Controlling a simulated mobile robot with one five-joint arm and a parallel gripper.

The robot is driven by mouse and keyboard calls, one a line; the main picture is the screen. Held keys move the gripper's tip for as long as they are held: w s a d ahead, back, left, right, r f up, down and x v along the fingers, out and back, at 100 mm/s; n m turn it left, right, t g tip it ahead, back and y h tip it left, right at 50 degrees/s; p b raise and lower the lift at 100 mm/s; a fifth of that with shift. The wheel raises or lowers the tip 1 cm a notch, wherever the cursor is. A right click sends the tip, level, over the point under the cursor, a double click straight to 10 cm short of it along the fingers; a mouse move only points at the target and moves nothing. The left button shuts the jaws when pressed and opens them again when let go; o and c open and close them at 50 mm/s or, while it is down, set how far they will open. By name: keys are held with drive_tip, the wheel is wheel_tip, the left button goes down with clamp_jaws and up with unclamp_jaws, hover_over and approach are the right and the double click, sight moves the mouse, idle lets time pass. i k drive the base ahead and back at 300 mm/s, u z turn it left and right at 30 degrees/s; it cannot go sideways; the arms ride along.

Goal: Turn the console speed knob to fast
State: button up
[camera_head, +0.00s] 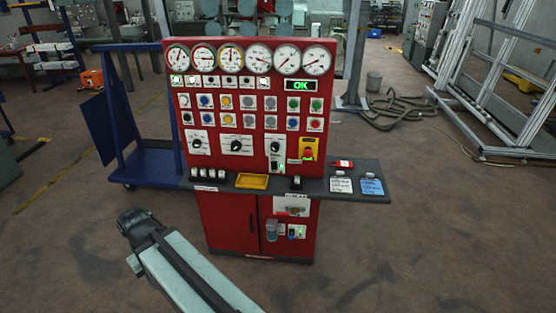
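The red console (228,220) stands upright in the middle of the head view. Its sloping panel carries three black rotary knobs on white plates: a left knob (197,142), a middle knob (236,146) on a wider plate, and a right knob (275,147). The plate lettering is too small to read, so I cannot tell which knob is the speed knob or where its fast mark lies. Part of my arm shows at the lower left, in front of the console and apart from it. My gripper's fingers do not show.
Gauges (230,54), several buttons and a green OK display (299,85) fill the upper panel. A red button on yellow (308,150) sits right of the knobs. The grey shelf (318,187) juts out below. A blue cart (150,164) stands left; the front floor is open.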

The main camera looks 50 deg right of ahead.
sight(275, 146)
drive_tip(key=z, duration=0.15)
drive_tip(key=i, duration=0.85)
drive_tip(key=u, duration=0.05)
